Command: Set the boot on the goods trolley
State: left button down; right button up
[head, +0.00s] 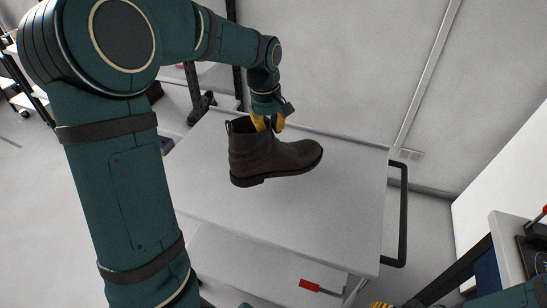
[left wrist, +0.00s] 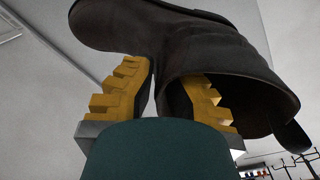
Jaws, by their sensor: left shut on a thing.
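The dark brown ankle boot (head: 268,155) is upright over the goods trolley's grey top (head: 325,205), toe to the right. I cannot tell if its sole touches the top. My left gripper (head: 268,122) comes from above and is shut on the front of the boot's shaft. One yellow finger is at the opening, the other outside over the instep. In the left wrist view the boot (left wrist: 180,45) fills the upper part, above the fingers (left wrist: 160,95). My right gripper (head: 380,304) shows only as yellow tips at the bottom edge.
The trolley has a black handle (head: 403,215) at its right end and a lower shelf (head: 240,262). A red-handled item (head: 310,285) is by the lower front. A grey wall stands behind. A bench (head: 510,240) is at the right. The trolley top around the boot is bare.

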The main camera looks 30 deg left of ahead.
aim_at(270, 150)
pick_arm(q)
notch_tip(270, 150, down, 3)
jog(key=shift+s+r, duration=0.1)
jog(key=shift+r, duration=0.1)
jog(key=shift+f+b, duration=0.75)
jog(key=shift+f, duration=1.95)
jog(key=c, duration=1.1)
grip_release()
jog(key=shift+c, duration=0.2)
jog(key=shift+r, duration=0.1)
notch_tip(270, 150, up, 12)
jog(key=p, duration=0.2)
jog(key=shift+s+a, duration=0.3)
jog(key=shift+s, duration=0.15)
